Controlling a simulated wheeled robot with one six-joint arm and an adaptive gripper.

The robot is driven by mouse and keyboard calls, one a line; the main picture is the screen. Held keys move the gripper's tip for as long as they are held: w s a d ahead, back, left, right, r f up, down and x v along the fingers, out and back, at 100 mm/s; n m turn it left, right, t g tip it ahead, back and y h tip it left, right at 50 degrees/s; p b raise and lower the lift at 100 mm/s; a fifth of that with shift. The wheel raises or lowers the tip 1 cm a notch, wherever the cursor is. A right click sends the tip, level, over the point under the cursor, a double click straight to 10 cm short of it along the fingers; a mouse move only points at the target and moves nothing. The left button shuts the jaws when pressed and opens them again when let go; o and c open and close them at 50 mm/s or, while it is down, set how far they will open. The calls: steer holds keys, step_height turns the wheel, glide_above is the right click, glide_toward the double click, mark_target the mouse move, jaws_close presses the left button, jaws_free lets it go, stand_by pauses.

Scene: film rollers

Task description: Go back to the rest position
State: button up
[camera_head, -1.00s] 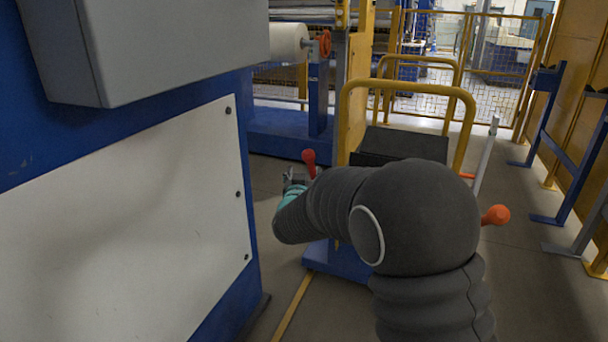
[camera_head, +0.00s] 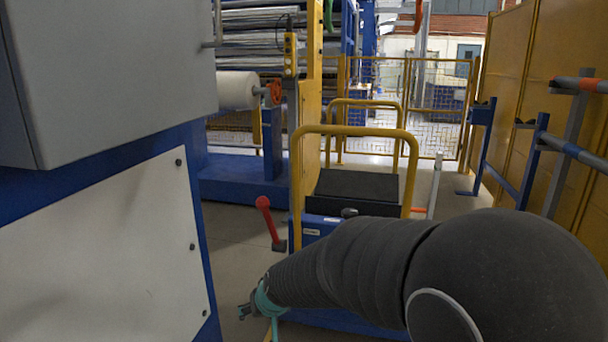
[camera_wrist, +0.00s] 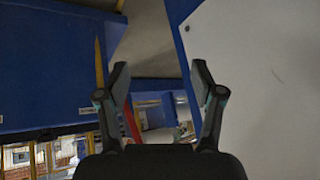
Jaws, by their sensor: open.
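My gripper (camera_wrist: 160,85) is open in the wrist view, its two dark fingers apart with nothing between them. In the head view my gripper (camera_head: 246,308) shows small at the lower middle, at the end of my dark sleeved arm, low above the floor. It is apart from the red-knobbed lever (camera_head: 268,217) behind it. The white panel (camera_wrist: 265,75) of the blue machine lies to the right of the fingers in the wrist view. Much of the cart's lower part is hidden by my arm.
The white panel (camera_head: 110,250) and a grey box (camera_head: 110,70) stand close on the left. A cart with yellow rails (camera_head: 410,170) and a black top (camera_head: 355,187) is ahead. Blue racks (camera_head: 535,160) line the yellow wall at right. A mesh fence (camera_head: 430,105) closes the back.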

steer(key=s+d+r+m+h, duration=0.1)
steer(key=s+d+r, duration=0.2)
steer(key=s+d, duration=0.5)
steer(key=s+d+r+m+h, duration=0.1)
steer(key=s+d+r, duration=0.3)
steer(key=s+d, duration=0.4)
steer(key=s+d+r+m+h, duration=0.1)
steer(key=s+d+r+h, duration=0.1)
steer(key=s+d, duration=0.7)
steer(key=shift+d+r, duration=0.5)
steer(key=shift+r, duration=0.4)
